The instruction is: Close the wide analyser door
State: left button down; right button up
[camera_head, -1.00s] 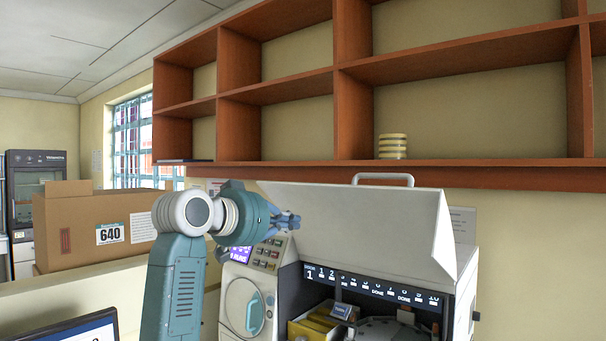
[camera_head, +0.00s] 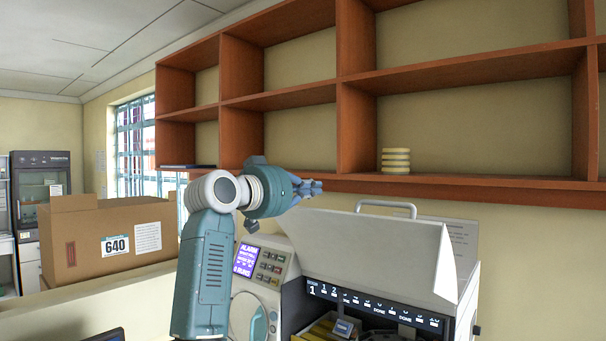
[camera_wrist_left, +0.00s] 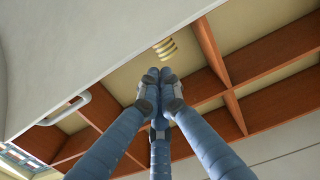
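The wide analyser door (camera_head: 370,246) is a pale grey, wedge-shaped lid with a bar handle (camera_head: 386,208) along its top edge. It stands raised, and the analyser's dark front opening (camera_head: 375,306) shows below it. My left gripper (camera_head: 310,187) is above the door's upper left corner, apart from the handle, pointing right. In the left wrist view its three fingers (camera_wrist_left: 159,88) are drawn together with nothing between them. The door (camera_wrist_left: 45,50) fills the left of that view, with its handle (camera_wrist_left: 65,108) left of the fingers. My right gripper is out of view.
A wooden wall shelf (camera_head: 470,183) runs just above and behind the analyser, with stacked yellow-and-white dishes (camera_head: 396,160) on it. A control panel (camera_head: 262,262) and round door (camera_head: 253,316) are left of the opening. A cardboard box (camera_head: 90,240) stands farther left.

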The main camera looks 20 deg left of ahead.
pick_arm(q)
jog(key=shift+s+a+f+p, duration=0.25)
jog(key=shift+s+f, duration=0.25)
jog(key=shift+f, duration=0.1)
jog(key=shift+s+a+f+p, duration=0.2)
jog(key=shift+s+f+p, duration=0.05)
jog(key=shift+s+f, duration=0.3)
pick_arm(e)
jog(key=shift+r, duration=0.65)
pick_arm(q)
jog(key=shift+w+f, duration=0.1)
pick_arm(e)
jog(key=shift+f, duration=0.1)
